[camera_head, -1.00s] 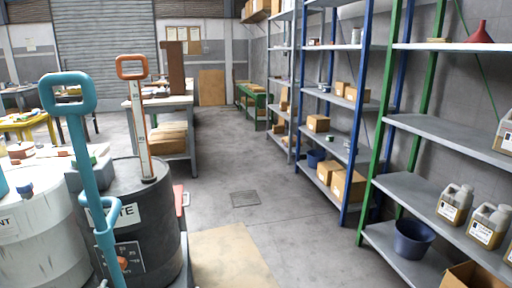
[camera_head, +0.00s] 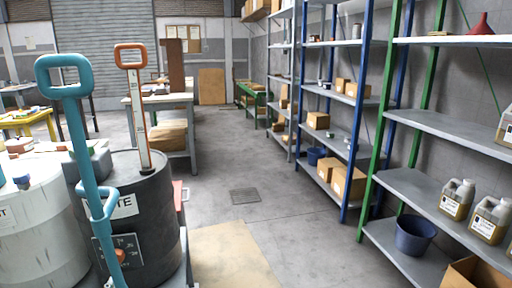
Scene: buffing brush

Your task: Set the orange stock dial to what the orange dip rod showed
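The orange dip rod (camera_head: 137,100) stands upright in the top of a dark drum (camera_head: 156,212), its orange loop handle at the top. A pale scale strip with small marks runs down its shaft; I cannot read it. The orange stock dial (camera_head: 120,255) is on a dark panel on the drum's front, below a white label (camera_head: 124,206) ending in "TE". A teal shaft with loop handles (camera_head: 82,140) stands in front and partly hides the label and panel. The dial's setting is too small to read. Neither of my grippers is in view.
A white drum (camera_head: 38,235) stands at the left. Shelving on the right holds bottles (camera_head: 457,199), a blue bucket (camera_head: 414,235) and cardboard boxes (camera_head: 349,182). A tan board (camera_head: 232,258) lies on the floor, with a floor grate (camera_head: 245,196) beyond. The middle aisle is clear.

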